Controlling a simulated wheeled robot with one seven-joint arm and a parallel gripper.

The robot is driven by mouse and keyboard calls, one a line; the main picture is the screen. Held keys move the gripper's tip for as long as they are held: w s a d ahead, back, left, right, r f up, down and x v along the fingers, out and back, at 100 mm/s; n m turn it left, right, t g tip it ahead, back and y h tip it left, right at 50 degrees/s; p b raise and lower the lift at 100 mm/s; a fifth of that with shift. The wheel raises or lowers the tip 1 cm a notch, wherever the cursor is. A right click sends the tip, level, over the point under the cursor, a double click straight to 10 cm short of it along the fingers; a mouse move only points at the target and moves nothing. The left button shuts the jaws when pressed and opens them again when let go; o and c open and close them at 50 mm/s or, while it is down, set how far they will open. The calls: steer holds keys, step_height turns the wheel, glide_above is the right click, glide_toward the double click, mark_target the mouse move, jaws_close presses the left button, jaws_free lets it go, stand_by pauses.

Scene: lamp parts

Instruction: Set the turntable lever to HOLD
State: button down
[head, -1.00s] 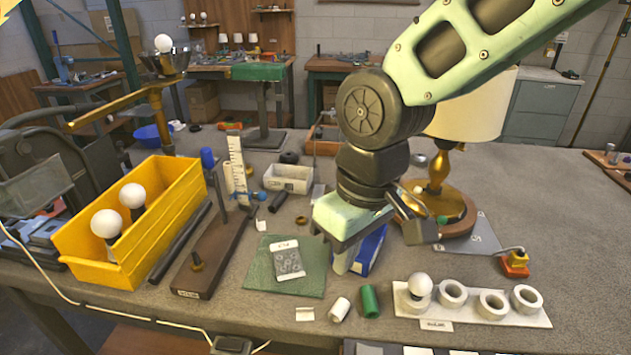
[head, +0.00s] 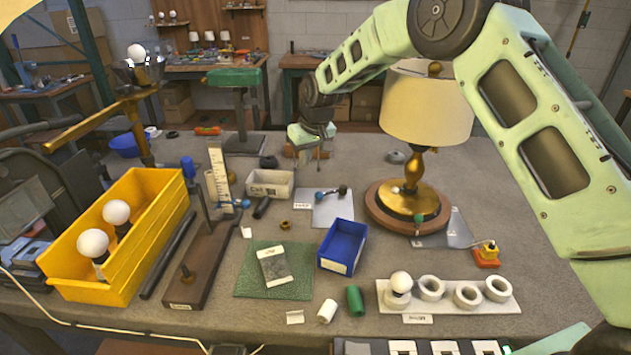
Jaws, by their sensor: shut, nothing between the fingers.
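The lamp (head: 428,105), with a cream shade and brass stem, stands upright on a round wooden turntable (head: 375,212) right of centre. A small green knob (head: 418,218) shows at the turntable's front edge; it may be the lever's end. A grey plate (head: 458,232) lies partly under the turntable's right side; its marking is too small to read, so I cannot tell the lever's setting. My gripper (head: 319,155) is shut and empty at the back of the table, left of the lamp and apart from the turntable.
A blue bin (head: 342,247) stands left in front of the turntable. A blue-and-black handled part (head: 332,192) lies on a grey plate behind it. A white ring holder (head: 450,300) and a yellow-and-red block (head: 487,254) are front right. My arm passes over the right side.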

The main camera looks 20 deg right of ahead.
mark_target(331, 192)
steer(key=w+d+f, duration=0.2)
steer(key=w+d, duration=0.2)
steer(key=shift+w, duration=0.3)
steer(key=shift+f, duration=0.1)
steer(key=p+x, duration=0.3)
steer(key=x, duration=0.7)
steer(key=shift+w+d, duration=0.15)
steer(key=shift+w, duration=0.05)
steer(key=shift+s+d+p, duration=0.2)
steer(key=shift+s+p, duration=0.35)
steer(key=shift+s, duration=0.1)
steer(key=shift+s+d+f+p, duration=0.15)
steer(key=shift+s+p, duration=0.2)
steer(key=shift+s, duration=0.3)
steer(key=shift+s+d+f+p, duration=0.1)
steer(key=shift+s+d+p, duration=0.15)
steer(key=shift+s, duration=0.35)
